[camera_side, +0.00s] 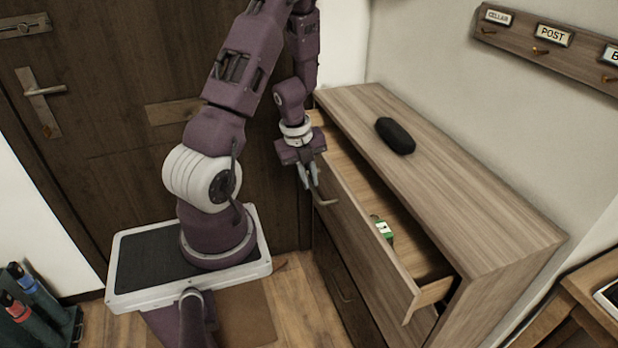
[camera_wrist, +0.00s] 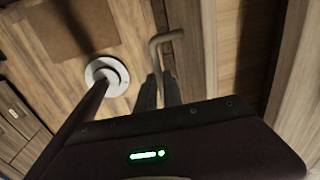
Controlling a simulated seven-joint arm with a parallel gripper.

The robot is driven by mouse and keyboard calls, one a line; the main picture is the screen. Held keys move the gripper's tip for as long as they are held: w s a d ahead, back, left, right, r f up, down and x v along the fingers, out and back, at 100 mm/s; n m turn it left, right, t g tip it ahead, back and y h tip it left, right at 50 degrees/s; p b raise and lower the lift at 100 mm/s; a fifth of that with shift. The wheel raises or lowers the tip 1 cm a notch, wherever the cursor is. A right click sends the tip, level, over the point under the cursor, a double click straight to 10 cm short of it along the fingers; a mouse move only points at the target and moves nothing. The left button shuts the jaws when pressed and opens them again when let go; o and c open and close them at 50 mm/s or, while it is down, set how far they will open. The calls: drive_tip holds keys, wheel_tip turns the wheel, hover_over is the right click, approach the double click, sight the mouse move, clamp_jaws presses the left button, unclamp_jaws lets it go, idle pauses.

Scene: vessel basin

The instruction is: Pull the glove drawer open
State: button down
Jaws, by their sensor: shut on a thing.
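The top drawer (camera_side: 362,222) of the wooden dresser stands pulled out, with its inside showing from above. A small green and white item (camera_side: 384,230) lies in it, near the front panel. My gripper (camera_side: 311,188) is at the drawer's front, toward its far end, shut on the curved metal handle (camera_side: 325,202). In the wrist view the handle (camera_wrist: 164,37) bends down between my gripper's two dark fingers (camera_wrist: 159,88). The exact contact is partly hidden by the fingers.
A black oblong case (camera_side: 395,136) lies on the dresser top (camera_side: 450,185). A lower drawer (camera_side: 340,285) is closed. A dark wooden door (camera_side: 100,130) stands behind my arm. A hook board (camera_side: 545,40) hangs on the wall. Bare floor lies before the dresser.

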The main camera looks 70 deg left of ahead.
drive_tip(key=s, duration=0.5)
drive_tip(key=c, duration=1.5)
unclamp_jaws()
drive_tip(key=r, duration=0.2)
drive_tip(key=s+r, duration=0.1)
drive_tip(key=r, duration=0.4)
drive_tip(key=shift+s, duration=0.15)
